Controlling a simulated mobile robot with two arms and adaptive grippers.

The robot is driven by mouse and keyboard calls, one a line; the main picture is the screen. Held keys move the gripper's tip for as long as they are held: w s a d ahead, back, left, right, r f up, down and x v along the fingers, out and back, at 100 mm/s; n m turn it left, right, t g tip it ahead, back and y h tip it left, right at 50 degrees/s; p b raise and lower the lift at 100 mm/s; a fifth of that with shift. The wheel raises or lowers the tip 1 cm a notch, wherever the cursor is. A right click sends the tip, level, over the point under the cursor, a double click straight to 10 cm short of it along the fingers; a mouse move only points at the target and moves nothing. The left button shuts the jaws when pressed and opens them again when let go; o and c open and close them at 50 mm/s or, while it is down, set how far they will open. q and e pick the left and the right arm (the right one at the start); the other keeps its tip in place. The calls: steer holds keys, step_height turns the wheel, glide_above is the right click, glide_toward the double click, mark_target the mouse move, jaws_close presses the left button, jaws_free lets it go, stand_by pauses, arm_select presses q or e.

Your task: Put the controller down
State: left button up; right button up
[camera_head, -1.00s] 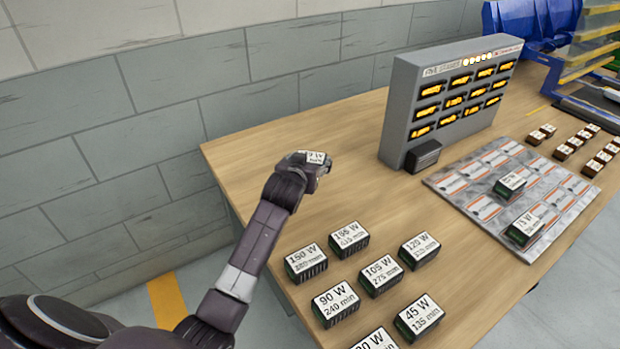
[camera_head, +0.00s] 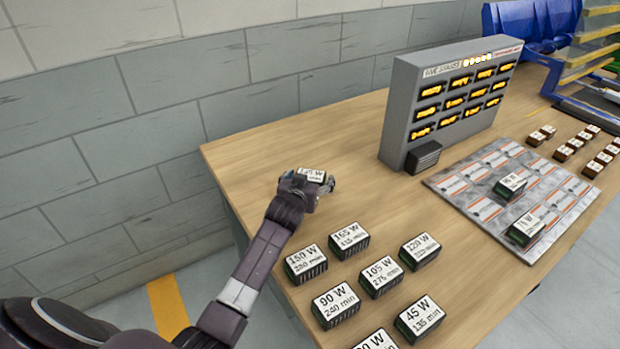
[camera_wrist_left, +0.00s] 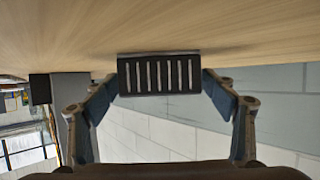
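My left gripper (camera_head: 318,186) is over the left part of the wooden table, shut on a controller (camera_head: 311,174), a small block with a white label on top; the full label is hard to read. In the left wrist view the controller (camera_wrist_left: 158,74) shows its dark slotted face between the two fingers, close to the table top; I cannot tell whether it touches the wood. Other labelled controllers stand to the right and front, among them the 150 W one (camera_head: 305,263), the 165 W one (camera_head: 348,239) and the 105 W one (camera_head: 380,276). My right gripper is not in view.
A grey display panel (camera_head: 400,110) with lit orange readouts stands at the back. A silver mat (camera_head: 470,206) holds two controllers. Small brown blocks (camera_head: 567,148) stand to its right. The table between the gripper and the panel is clear.

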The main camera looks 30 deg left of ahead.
arm_select(q)
steer(key=v, duration=1.2)
steer(key=shift+p, duration=0.3)
